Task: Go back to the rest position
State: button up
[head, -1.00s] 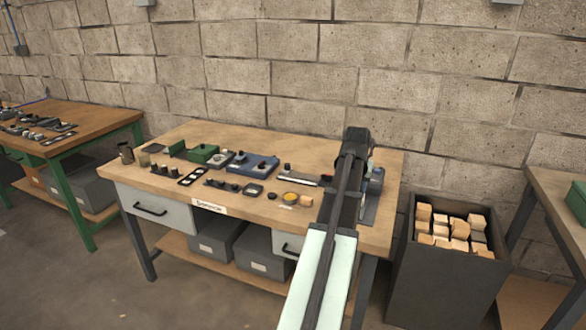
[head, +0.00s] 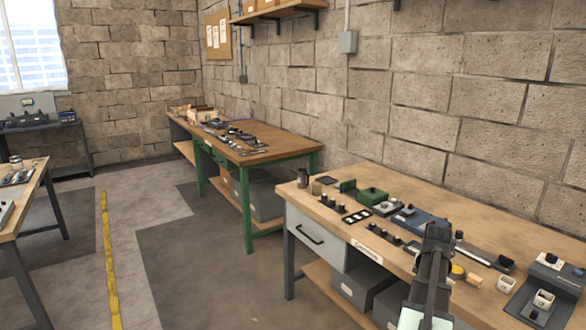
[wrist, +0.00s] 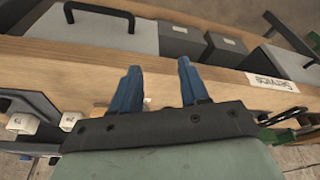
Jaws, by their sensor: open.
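My gripper (wrist: 161,88) shows in the wrist view with its two blue fingers apart and nothing between them. They stand over the front edge of the wooden workbench (wrist: 215,100). In the head view my arm reaches up from the bottom right, and my gripper (head: 437,240) is in front of the workbench (head: 400,186). From there its fingers cannot be made out.
A green-legged bench (head: 290,140) stands further left. Open floor lies left of the benches.

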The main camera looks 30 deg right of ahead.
jog(key=w+a+f+n+y, duration=0.1)
jog(key=w+a+f+n, duration=0.1)
jog(key=w+a+f, duration=0.45)
jog(key=w+a+f+n, duration=0.25)
jog(key=w+a, duration=0.45)
jog(key=a, duration=0.5)
jog(key=w+a+f+n+y, duration=0.1)
jog(key=w+a+f+n, duration=0.1)
jog(key=w+a+f, duration=0.45)
jog(key=a+f+n+g+y, duration=0.1)
jog(key=a+f+n, duration=0.3)
jog(key=a, duration=1.2)
jog(key=a+f+n, duration=0.2)
jog(key=a+f, duration=0.3)
jog(key=a, duration=1.1)
jog(key=s+a+f+g, duration=0.1)
jog(key=s+f+g, duration=0.1)
jog(key=s+f, duration=0.5)
jog(key=s+a+f+g, duration=0.1)
jog(key=s+f+g, duration=0.1)
jog(key=s+f, duration=0.5)
jog(key=s+a+f+g, duration=0.1)
jog(key=s+f+g, duration=0.2)
jog(key=s+f, duration=0.5)
jog(key=s, duration=0.9)
jog(key=shift+r+n, duration=0.1)
jog(key=shift+n, duration=0.15)
